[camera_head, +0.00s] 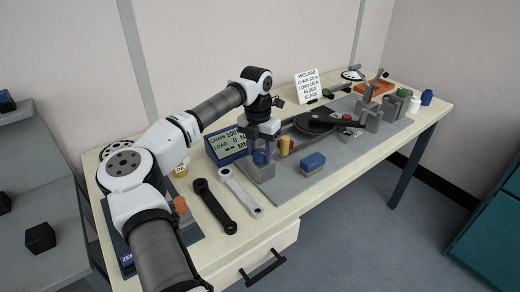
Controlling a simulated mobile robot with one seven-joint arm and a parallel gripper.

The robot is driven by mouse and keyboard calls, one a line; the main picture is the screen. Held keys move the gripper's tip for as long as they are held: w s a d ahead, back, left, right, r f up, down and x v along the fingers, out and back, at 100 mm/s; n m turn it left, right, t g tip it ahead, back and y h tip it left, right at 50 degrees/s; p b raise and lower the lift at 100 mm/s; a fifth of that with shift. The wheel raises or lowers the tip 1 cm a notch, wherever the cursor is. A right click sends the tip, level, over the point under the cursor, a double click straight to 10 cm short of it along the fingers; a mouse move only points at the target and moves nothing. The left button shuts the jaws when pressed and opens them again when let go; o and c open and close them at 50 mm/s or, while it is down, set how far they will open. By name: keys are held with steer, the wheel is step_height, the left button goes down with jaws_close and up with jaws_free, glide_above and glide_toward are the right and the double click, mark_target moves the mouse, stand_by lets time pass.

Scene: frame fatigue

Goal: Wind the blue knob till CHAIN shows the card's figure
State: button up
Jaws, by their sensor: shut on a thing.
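The blue knob (261,157) sits on a grey block (261,172) at the left end of the grey rig plate. My gripper (263,150) comes down from above and is shut on the knob, partly hiding it. The display (229,145), in a blue housing left of the knob, has a CHAIN line that seems to read 100, its end hidden by my gripper. Its LOAD line seems to read 0 N. The white card (307,86) stands at the back, headed PRELOAD, with a CHAIN line whose figure is too small to read surely.
A black crank arm (214,206) and a silver one (240,192) lie in front of the display. A blue-topped block (312,162) and a yellow cylinder (285,147) are right of the knob. A dark chainring (315,122) and grey fixtures (368,115) stand further right.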

mark_target(258, 152)
steer(key=o, duration=1)
steer(key=r, duration=0.4)
steer(key=r+b, duration=0.1)
steer(key=r, duration=0.9)
steer(key=shift+w+a+b, duration=0.2)
steer(key=shift+a+b, duration=0.1)
steer(key=shift+b, duration=0.05)
steer(key=shift+f, duration=0.15)
